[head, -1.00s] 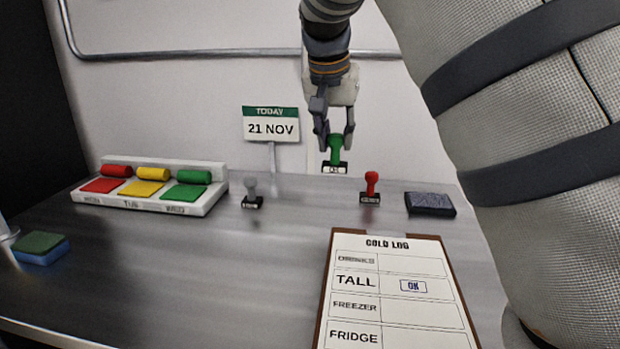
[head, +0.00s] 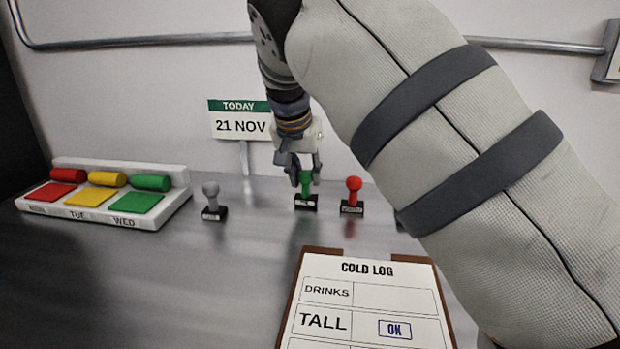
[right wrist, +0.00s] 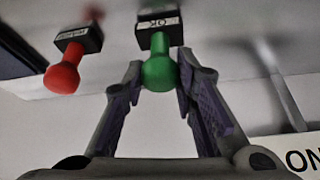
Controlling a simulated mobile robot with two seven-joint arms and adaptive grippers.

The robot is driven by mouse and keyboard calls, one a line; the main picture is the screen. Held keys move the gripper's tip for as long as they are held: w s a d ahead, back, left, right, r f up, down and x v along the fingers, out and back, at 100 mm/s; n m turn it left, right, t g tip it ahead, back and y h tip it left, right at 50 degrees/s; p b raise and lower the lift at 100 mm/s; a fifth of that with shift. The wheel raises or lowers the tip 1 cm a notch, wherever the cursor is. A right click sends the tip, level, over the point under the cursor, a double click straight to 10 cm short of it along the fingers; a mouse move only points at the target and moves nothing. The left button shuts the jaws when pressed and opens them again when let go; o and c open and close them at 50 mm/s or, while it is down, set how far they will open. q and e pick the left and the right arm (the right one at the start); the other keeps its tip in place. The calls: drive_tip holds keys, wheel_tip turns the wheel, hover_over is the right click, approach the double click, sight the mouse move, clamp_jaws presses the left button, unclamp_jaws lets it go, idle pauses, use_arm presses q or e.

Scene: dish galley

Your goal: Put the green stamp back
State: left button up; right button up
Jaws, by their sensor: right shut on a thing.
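The green stamp (head: 306,190) has a green handle and a black base. It stands upright at the back of the counter, between the grey stamp (head: 212,203) and the red stamp (head: 353,196). My right gripper (head: 305,180) is shut on its handle from above. In the right wrist view the green stamp (right wrist: 158,70) is between both fingers, its base marked OK and appearing to touch the counter. The red stamp (right wrist: 66,72) is beside it there, apart. My left gripper is not in view.
A clipboard headed COLD LOG (head: 368,268) lies in front, with an OK mark in its TALL row. A tray with red, yellow and green pads (head: 150,217) is at the left. A date sign (head: 240,122) stands behind. My right arm covers the right side.

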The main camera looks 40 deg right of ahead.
drive_tip(key=shift+s+f, duration=0.3)
drive_tip(key=shift+s, duration=0.15)
drive_tip(key=shift+c, duration=0.4)
drive_tip(key=shift+r, duration=0.25)
drive_tip(key=shift+w+a+f, duration=0.1)
drive_tip(key=shift+w+f, duration=0.1)
drive_tip(key=shift+w, duration=0.25)
drive_tip(key=o, duration=0.8)
drive_tip(key=shift+s, duration=0.1)
drive_tip(key=shift+o, duration=0.9)
drive_tip(key=shift+s, duration=0.1)
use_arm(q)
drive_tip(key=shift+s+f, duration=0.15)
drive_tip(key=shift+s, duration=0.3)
use_arm(e)
drive_tip(key=shift+r, duration=0.1)
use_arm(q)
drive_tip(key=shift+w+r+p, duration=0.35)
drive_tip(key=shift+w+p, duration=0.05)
use_arm(e)
drive_tip(key=v, duration=1.2)
